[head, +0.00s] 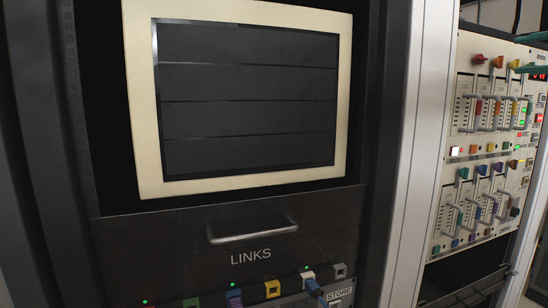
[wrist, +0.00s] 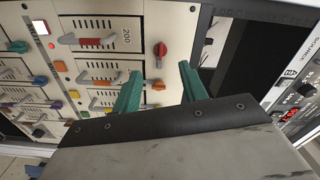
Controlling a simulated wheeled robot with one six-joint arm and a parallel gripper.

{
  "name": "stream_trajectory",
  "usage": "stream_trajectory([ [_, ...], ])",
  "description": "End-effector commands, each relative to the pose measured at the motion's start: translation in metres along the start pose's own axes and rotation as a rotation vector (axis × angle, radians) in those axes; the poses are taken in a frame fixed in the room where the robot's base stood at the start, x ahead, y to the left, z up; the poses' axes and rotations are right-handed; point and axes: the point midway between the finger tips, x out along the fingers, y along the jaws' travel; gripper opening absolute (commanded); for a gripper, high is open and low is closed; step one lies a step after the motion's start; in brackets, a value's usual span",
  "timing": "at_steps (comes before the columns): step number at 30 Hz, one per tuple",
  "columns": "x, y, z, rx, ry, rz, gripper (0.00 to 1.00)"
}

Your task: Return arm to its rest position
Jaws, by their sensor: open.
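My gripper (wrist: 158,88) shows in the wrist view with its two green fingers apart and nothing between them. It is in front of a cream control panel (wrist: 125,22) with handles and coloured knobs. A red knob (wrist: 160,50) and an orange knob (wrist: 158,85) lie beyond the gap between the fingers; I cannot tell whether the fingers touch anything. In the head view the same kind of panel (head: 463,140) stands at the right, and a bit of green at the right edge may be part of my gripper. Most of my arm is out of view.
A rack with a dark four-band screen (head: 248,100) in a cream frame fills the head view. Below it is a closed LINKS drawer (head: 165,245) with a metal handle (head: 252,231). Coloured plugs and a STORE label (head: 340,294) sit under it. A pale rack post (head: 424,130) divides the racks.

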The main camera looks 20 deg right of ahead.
Motion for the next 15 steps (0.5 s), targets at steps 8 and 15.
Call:
stream_trajectory([
  [8, -0.004, 0.074, 0.019, 0.088, -0.029, 0.233, 0.43],
  [15, 0.012, 0.168, 0.136, 0.090, -0.267, 0.598, 0.43],
])
